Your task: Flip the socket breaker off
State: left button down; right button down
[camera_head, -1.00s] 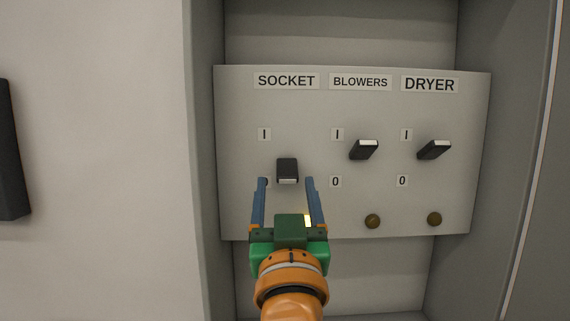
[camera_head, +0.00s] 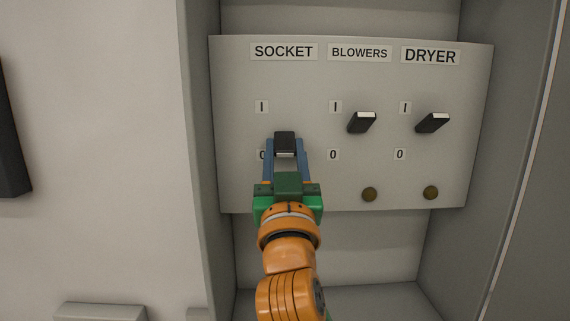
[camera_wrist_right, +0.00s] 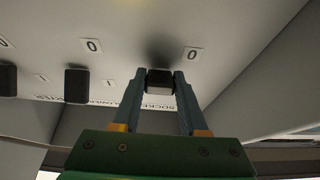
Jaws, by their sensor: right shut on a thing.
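The socket breaker is a dark lever (camera_head: 284,139) under the SOCKET label (camera_head: 284,51) on a pale panel (camera_head: 230,80). It sits below the I mark (camera_head: 262,106), near the partly covered 0 mark (camera_head: 261,155), its pale end facing down. My right gripper (camera_head: 285,147) has its blue fingers on both sides of the lever and is shut on it. The right wrist view shows the lever (camera_wrist_right: 160,86) between the fingertips (camera_wrist_right: 161,80), beside a 0 mark (camera_wrist_right: 192,54). My left gripper is not in view.
The blowers lever (camera_head: 361,122) and dryer lever (camera_head: 432,122) stand to the right, pale ends up. The panel is in a grey recess with a side wall (camera_head: 200,200) on the left.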

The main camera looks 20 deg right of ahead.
jog(key=shift+w+f+b, duration=0.1)
jog(key=shift+f+b, duration=0.25)
jog(key=shift+f, duration=0.1)
jog(key=shift+r+t, duration=0.15)
jog(key=shift+t, duration=0.15)
jog(key=shift+r, duration=0.15)
jog(key=shift+c, duration=2.2)
grip_release()
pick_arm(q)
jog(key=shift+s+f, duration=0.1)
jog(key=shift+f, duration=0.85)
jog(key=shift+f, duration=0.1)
pick_arm(e)
jog(key=shift+s, duration=0.2)
pick_arm(q)
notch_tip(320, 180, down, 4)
jog(key=b, duration=0.4)
pick_arm(e)
jog(key=v, duration=0.7)
